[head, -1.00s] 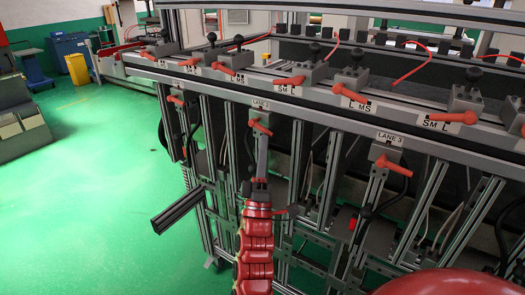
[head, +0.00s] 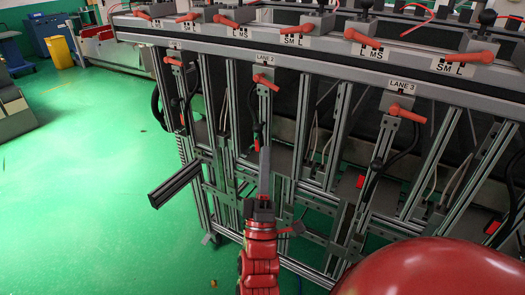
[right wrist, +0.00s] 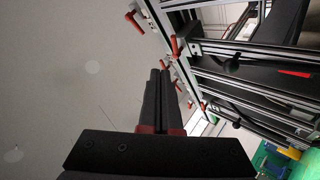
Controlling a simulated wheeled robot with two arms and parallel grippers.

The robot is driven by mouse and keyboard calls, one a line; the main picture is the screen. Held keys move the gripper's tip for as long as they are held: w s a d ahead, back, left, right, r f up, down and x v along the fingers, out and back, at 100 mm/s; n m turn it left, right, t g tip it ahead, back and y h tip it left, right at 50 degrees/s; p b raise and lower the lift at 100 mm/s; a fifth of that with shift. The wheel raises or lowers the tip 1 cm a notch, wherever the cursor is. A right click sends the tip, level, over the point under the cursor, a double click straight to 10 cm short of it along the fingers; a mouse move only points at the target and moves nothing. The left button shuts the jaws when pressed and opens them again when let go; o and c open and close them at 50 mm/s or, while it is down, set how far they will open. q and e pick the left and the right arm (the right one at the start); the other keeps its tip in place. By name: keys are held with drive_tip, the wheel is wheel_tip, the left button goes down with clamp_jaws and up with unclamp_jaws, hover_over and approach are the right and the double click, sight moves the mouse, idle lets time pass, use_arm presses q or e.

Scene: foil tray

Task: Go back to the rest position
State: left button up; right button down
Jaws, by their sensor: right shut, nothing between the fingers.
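My right gripper (head: 265,160) is at the end of the red arm rising from the bottom middle of the head view. Its grey fingers are together, point up and hold nothing. They appear in front of the frame under the LANE 2 sign (head: 265,60), below that lane's red lever (head: 265,81). In the right wrist view the dark fingers (right wrist: 159,88) lie side by side. I cannot tell how far the gripper is from the frame. My left gripper is not in view.
A long metal frame (head: 300,54) with several red levers crosses the picture. A dark-ended metal bar (head: 175,184) juts out left of my arm. Open green floor (head: 85,190) lies at the left. A yellow bin (head: 59,52) stands at the far left.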

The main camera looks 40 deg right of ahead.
drive_tip(key=shift+s+d, duration=0.1)
drive_tip(key=shift+d, duration=0.15)
drive_tip(key=shift+a, duration=0.15)
